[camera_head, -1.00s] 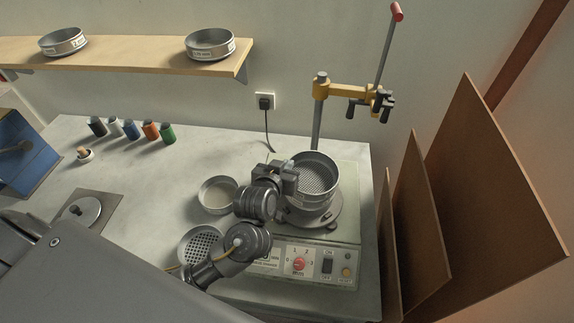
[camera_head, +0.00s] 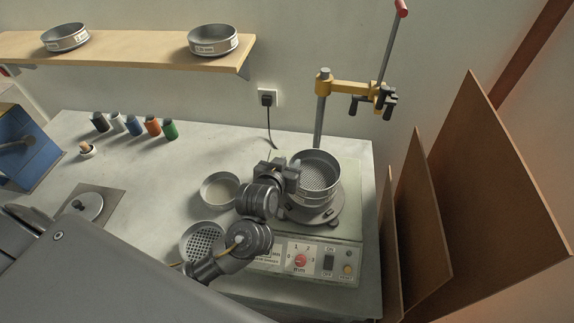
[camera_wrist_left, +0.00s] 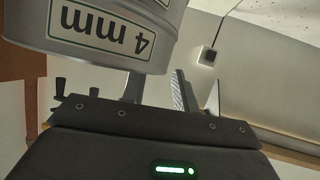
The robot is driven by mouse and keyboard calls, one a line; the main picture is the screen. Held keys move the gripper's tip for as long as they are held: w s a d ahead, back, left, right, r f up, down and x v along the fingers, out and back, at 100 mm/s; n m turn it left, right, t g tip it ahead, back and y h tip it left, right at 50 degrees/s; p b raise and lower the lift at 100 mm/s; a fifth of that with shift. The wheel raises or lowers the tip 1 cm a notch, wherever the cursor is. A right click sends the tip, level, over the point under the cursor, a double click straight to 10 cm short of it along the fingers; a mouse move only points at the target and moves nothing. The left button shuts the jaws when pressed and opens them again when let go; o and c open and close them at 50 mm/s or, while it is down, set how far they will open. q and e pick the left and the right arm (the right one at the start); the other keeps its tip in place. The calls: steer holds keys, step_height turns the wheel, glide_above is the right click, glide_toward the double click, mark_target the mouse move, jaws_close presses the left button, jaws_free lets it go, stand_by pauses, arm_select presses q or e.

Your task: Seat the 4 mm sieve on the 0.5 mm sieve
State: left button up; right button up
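The 4 mm sieve (camera_head: 326,184) is a round metal ring with a mesh floor. It sits at the top of a stack on the shaker (camera_head: 345,228) and looks level. Its "4 mm" label shows upside down in the left wrist view (camera_wrist_left: 100,30). A lower ring (camera_head: 318,202) directly beneath it seems to be the 0.5 mm sieve; its label is unreadable. My left gripper (camera_head: 291,177) is at the left rim of the upper sieve. In the wrist view its fingers (camera_wrist_left: 156,90) stand apart, one partly hidden behind the sieve wall, with a gap beside the other. My right gripper is out of view.
A pan (camera_head: 203,192) and a perforated sieve (camera_head: 189,256) lie left of the shaker. A yellow clamp (camera_head: 345,88) on a post stands behind it. Brown boards (camera_head: 425,220) lean at the right. Two sieves rest on the shelf (camera_head: 130,55). Several coloured jars stand at the back left.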

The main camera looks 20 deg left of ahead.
arm_select(q)
steer(key=p+v, duration=0.1)
steer(key=v, duration=0.9)
steer(key=shift+s+r+p, duration=0.2)
steer(key=shift+s+p, duration=0.15)
steer(key=shift+p, duration=0.05)
steer(key=shift+d, duration=0.1)
